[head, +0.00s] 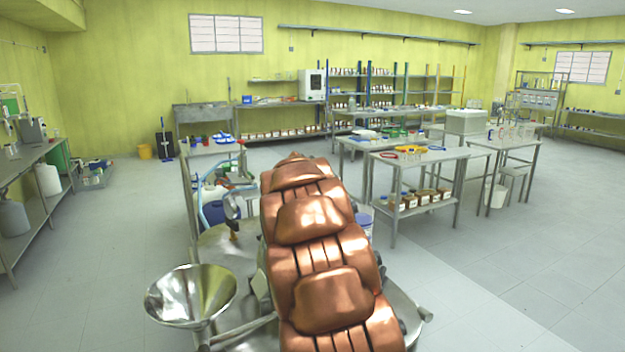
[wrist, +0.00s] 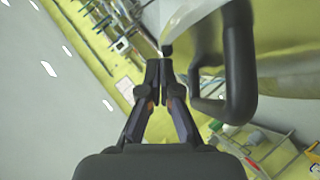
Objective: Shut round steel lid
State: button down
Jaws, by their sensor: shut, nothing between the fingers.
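My gripper (wrist: 160,65) shows in the wrist view with its two dark fingers together and nothing between them. A black bar handle (wrist: 238,70) stands just to the right of the fingertips, apart from them. A pale, smooth curved surface (wrist: 185,18) is at the top beside the handle; it may be part of the round steel lid, but I cannot tell. In the head view the round steel top (head: 225,250) of a vessel lies below my copper-coloured arm. My arm hides much of this top, and my gripper is hidden there. I cannot make out the lid's angle.
A steel funnel (head: 190,293) stands at the front left of the vessel top. A steel table (head: 420,154) with bottles on its lower shelf stands to the right. A long bench (head: 35,170) runs along the left. The floor at right is clear.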

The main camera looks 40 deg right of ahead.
jog(key=s+d+f+y, duration=0.1)
jog(key=s+d+f, duration=0.1)
jog(key=d+f, duration=0.5)
jog(key=s+d+f+m+y, duration=0.1)
jog(key=s+d+f, duration=0.1)
jog(key=d+f, duration=0.5)
notch_tip(320, 180, down, 5)
jog(key=shift+s+r+p, duration=0.1)
jog(key=shift+s+p, duration=0.25)
jog(key=shift+p, duration=0.05)
jog(key=shift+r, duration=0.15)
dwell(0.4)
jog(key=s+a+r, duration=0.2)
jog(key=s+r, duration=0.4)
jog(key=r, duration=0.4)
jog(key=shift+s+a+r, duration=0.2)
jog(key=shift+s+r, duration=0.15)
jog(key=shift+r, duration=0.05)
